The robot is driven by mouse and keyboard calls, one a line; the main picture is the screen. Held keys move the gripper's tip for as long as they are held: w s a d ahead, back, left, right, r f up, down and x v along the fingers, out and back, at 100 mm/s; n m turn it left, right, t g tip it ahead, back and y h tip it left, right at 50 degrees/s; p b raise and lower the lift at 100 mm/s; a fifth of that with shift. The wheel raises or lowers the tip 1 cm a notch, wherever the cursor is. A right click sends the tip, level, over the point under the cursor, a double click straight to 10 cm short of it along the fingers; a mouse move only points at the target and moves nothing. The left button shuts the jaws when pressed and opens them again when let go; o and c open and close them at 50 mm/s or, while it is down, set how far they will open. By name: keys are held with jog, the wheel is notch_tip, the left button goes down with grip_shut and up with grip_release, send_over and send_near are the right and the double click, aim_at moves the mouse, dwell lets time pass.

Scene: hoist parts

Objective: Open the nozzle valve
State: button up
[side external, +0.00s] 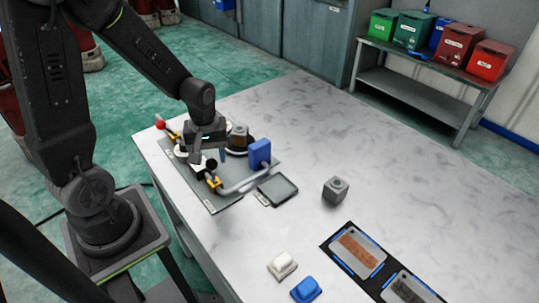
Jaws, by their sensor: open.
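A grey base plate (225,200) near the table's left edge holds the hoist parts. A bent grey pipe (240,186) runs from a yellow fitting (214,182) toward an upright blue block (259,152). A black round knob (211,164) shows near the yellow fitting; I cannot tell for sure which part is the nozzle valve. A red ball knob (160,125) stands at the plate's far left end. My gripper (208,158) points down over the plate, open, just above or among the fittings. It hides part of them, and contact cannot be told.
A grey block (335,190), a white piece (282,266) and a blue piece (306,289) stand on the table. A black tray (328,245) lies at the front right. The table's back right is clear.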

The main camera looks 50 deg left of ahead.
jog(key=shift+w+r, duration=0.1)
jog(key=shift+r, duration=2.5)
jog(key=shift+d+r, duration=0.1)
jog(key=shift+r, duration=0.05)
jog(key=s+d+r+m+t, duration=0.2)
jog(key=s+d+r+m, duration=0.1)
jog(key=r+m, duration=0.3)
jog(key=s+d+r+m+t, duration=0.3)
jog(key=d+r+m, duration=0.3)
jog(key=r, duration=0.1)
jog(key=shift+s+r+t, duration=0.25)
jog(key=shift+s+t, duration=0.05)
jog(key=shift+s, duration=0.1)
jog(key=shift+d, duration=0.1)
jog(key=shift+c, duration=0.4)
